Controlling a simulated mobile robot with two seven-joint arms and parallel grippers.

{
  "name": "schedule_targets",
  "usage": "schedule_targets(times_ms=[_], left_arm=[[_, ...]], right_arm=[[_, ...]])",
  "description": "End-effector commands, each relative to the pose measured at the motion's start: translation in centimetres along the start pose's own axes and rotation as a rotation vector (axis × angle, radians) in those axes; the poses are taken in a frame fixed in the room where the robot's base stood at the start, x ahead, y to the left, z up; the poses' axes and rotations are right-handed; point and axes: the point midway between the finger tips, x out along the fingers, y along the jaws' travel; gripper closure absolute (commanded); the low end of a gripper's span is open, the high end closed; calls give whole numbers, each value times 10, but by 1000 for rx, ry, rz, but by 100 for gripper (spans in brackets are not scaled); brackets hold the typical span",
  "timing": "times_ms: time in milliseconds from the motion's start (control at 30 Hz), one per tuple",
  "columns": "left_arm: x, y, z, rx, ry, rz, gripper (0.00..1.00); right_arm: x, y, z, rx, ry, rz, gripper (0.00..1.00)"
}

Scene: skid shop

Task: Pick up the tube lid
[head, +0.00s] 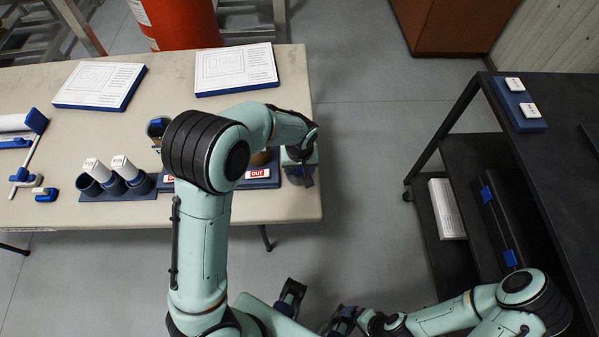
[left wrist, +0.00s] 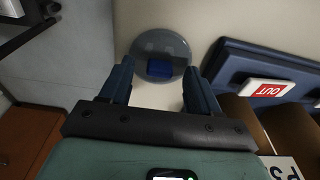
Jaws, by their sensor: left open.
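The tube lid (left wrist: 160,55) is a round grey disc with a blue block in its middle, lying on the table in the left wrist view. My left gripper (left wrist: 160,88) is open and empty above the table, its fingers to either side of the lid's near edge. In the head view my left gripper (head: 299,177) is over the table's right edge and largely hides the lid. My right gripper (head: 343,319) is low at the bottom of the head view, away from the table; its jaw opening is unclear.
A blue rack with a red OUT label (left wrist: 270,88) is close on the right in the left wrist view. The table (head: 225,212) also holds a tube rack (head: 118,195) and two boards. A black cart (head: 545,170) stands right, with clear floor between.

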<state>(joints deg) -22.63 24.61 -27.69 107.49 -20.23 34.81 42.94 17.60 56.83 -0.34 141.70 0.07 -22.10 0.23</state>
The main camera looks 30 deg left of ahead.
Motion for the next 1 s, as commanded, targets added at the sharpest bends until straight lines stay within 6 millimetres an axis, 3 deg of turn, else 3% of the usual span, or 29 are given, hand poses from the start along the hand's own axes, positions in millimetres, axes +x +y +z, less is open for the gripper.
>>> schedule_targets(times_ms=[267, 400, 467, 767, 1000], left_arm=[[4, 1, 0, 1, 2, 2, 38], [3, 1, 0, 0, 2, 2, 84], [3, 1, 0, 0, 2, 2, 98], [2, 1, -1, 0, 2, 2, 98], [-19, 1, -4, 0, 4, 4, 98]], right_arm=[[0, 0, 0, 0, 0, 0, 0], [0, 0, 0, 0, 0, 0, 0], [0, 0, 0, 0, 0, 0, 0], [0, 0, 0, 0, 0, 0, 0], [-3, -1, 0, 0, 1, 0, 0]])
